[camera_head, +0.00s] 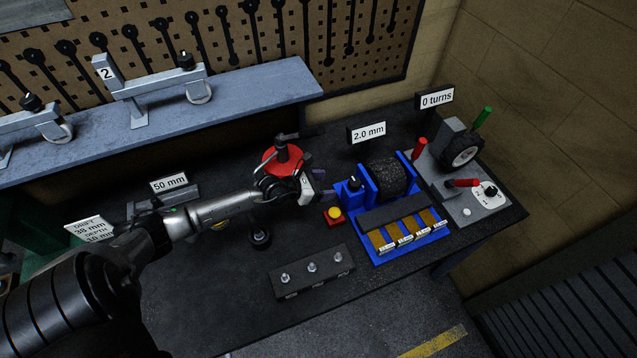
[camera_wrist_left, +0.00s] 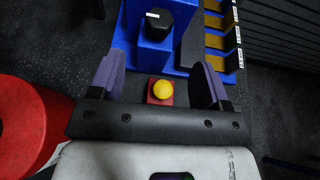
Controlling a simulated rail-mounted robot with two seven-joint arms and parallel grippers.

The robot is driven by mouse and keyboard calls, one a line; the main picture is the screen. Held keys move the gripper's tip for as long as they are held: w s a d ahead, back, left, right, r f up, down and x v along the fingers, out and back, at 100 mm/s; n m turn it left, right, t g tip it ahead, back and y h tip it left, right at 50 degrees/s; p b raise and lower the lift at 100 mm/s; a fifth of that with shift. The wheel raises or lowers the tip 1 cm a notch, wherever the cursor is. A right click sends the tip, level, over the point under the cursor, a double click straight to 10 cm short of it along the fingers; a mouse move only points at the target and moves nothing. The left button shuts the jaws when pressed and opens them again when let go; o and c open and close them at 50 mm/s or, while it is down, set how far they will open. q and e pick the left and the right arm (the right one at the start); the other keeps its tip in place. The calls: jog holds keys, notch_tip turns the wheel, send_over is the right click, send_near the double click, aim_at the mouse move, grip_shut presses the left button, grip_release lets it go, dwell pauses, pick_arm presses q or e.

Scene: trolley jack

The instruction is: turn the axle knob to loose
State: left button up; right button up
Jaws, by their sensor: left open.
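A black knob (camera_head: 489,190) sits on a white marked dial on the grey wheel fixture (camera_head: 440,185) at the right. Another black knob (camera_head: 353,182) stands on the blue unit (camera_head: 365,200), below the 2.0 mm sign; it also shows in the left wrist view (camera_wrist_left: 158,22). I cannot read a label telling which is the axle knob. My left gripper (camera_head: 325,185) is open and empty, just left of the blue unit's knob. In the left wrist view its purple fingers (camera_wrist_left: 158,75) are apart, with that knob beyond them. My right gripper is not in view.
A yellow button on a red base (camera_head: 334,213) lies near my left gripper, with a red round part (camera_head: 282,160) left of it. A dark block with several metal studs (camera_head: 312,270) is in front. The wheel (camera_head: 461,149) and red handles stand at the right.

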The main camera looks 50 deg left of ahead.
pick_arm(q)
jog(key=shift+v, duration=0.9)
